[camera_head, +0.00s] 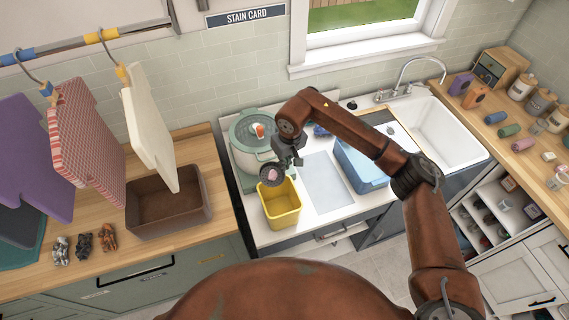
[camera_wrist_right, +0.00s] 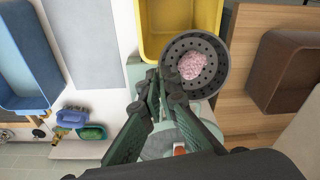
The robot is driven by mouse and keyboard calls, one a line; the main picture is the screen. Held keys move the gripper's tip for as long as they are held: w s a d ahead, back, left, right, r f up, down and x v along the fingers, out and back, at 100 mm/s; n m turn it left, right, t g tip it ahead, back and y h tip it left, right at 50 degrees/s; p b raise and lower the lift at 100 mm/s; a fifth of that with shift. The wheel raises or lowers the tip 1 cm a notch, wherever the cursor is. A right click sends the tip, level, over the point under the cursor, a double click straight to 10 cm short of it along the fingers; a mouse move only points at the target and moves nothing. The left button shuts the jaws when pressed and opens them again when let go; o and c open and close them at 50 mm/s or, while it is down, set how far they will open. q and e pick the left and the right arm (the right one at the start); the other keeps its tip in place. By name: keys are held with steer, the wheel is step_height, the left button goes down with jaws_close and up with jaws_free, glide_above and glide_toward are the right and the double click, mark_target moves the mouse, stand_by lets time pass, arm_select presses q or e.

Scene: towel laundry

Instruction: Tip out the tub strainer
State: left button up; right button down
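The strainer (camera_head: 264,180) is a round, dark grey cup with holes and a pink clump (camera_head: 272,174) inside. In the right wrist view the strainer (camera_wrist_right: 217,72) shows its open side, with the pink clump (camera_wrist_right: 192,66) lying on its perforated floor. My right gripper (camera_head: 285,160) is shut on the strainer's edge; its fingertips (camera_wrist_right: 160,88) meet there. The strainer hangs by the back left rim of a yellow bin (camera_head: 281,204), partly overlapping it in both views. The white and green tub (camera_head: 252,135) stands behind. My left gripper is not in view.
A blue basin (camera_head: 361,165) stands right of a pale grey mat (camera_head: 326,182). A brown bin (camera_head: 170,212) sits on the wooden counter at left, with hanging cloths above it. A sink (camera_head: 440,130) is at the right.

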steer(key=shift+s+t+y+b, duration=0.25)
steer(key=shift+t+y+b, duration=0.15)
steer(key=shift+t, duration=0.2)
steer(key=shift+s+d+f+t+y+b, duration=0.1)
steer(key=shift+s+d+t+y+b, duration=0.1)
steer(key=shift+t+y+b, duration=0.5)
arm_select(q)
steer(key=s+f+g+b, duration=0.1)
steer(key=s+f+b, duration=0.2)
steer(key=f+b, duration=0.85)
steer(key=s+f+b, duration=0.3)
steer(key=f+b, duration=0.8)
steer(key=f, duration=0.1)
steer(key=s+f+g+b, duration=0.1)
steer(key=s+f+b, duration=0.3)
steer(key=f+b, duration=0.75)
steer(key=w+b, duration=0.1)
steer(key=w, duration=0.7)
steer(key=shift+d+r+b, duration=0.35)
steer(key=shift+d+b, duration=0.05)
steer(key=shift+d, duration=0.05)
arm_select(e)
steer(key=s+d+f+t+y, duration=0.3)
steer(key=t+y, duration=0.6)
steer(key=t, duration=0.7)
steer(key=shift+s+f+t+y, duration=0.3)
steer(key=shift+s+f+y, duration=0.1)
steer(key=shift+s+f, duration=0.6)
